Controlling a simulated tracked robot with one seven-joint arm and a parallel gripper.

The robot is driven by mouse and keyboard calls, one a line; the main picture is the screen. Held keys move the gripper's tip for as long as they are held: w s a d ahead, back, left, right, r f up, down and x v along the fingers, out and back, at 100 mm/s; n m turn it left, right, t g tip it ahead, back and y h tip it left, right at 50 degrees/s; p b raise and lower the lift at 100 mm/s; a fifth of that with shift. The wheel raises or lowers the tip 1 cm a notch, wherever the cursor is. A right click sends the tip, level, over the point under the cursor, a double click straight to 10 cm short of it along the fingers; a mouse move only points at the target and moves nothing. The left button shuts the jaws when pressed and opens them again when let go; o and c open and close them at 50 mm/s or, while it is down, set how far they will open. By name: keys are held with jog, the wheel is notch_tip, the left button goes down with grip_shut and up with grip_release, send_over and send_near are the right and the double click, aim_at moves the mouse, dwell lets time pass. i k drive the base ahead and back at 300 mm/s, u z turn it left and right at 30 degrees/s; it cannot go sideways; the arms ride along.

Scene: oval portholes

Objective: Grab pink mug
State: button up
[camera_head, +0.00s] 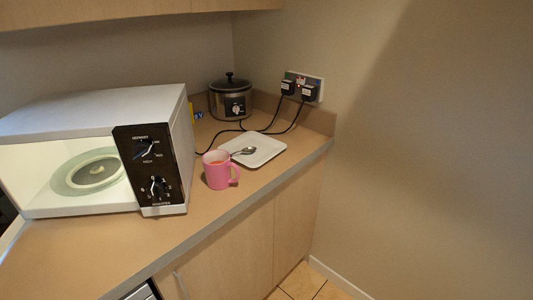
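The pink mug (217,172) stands upright on the wooden-toned counter, right of the microwave and close to the counter's front edge. Its handle points to the right in the picture. Something orange-brown shows inside its rim. The mug stands just in front of a white square plate (265,153), and the two overlap in the view, so I cannot tell if they touch. A spoon (245,150) lies on the plate's left side. My gripper is not in view.
A white microwave (95,110) with a black control panel fills the counter's left. A slow cooker (231,97) stands in the back corner. Black cables run from it and the wall socket (304,86) behind the plate. The counter (130,250) is clear in front of the microwave.

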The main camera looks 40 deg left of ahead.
aim_at(223, 172)
jog(key=z, duration=0.05)
jog(key=i, duration=1.15)
jog(key=u, duration=2.45)
jog(key=i, duration=0.6)
jog(key=z, duration=0.05)
jog(key=k, duration=0.5)
jog(key=u, duration=0.15)
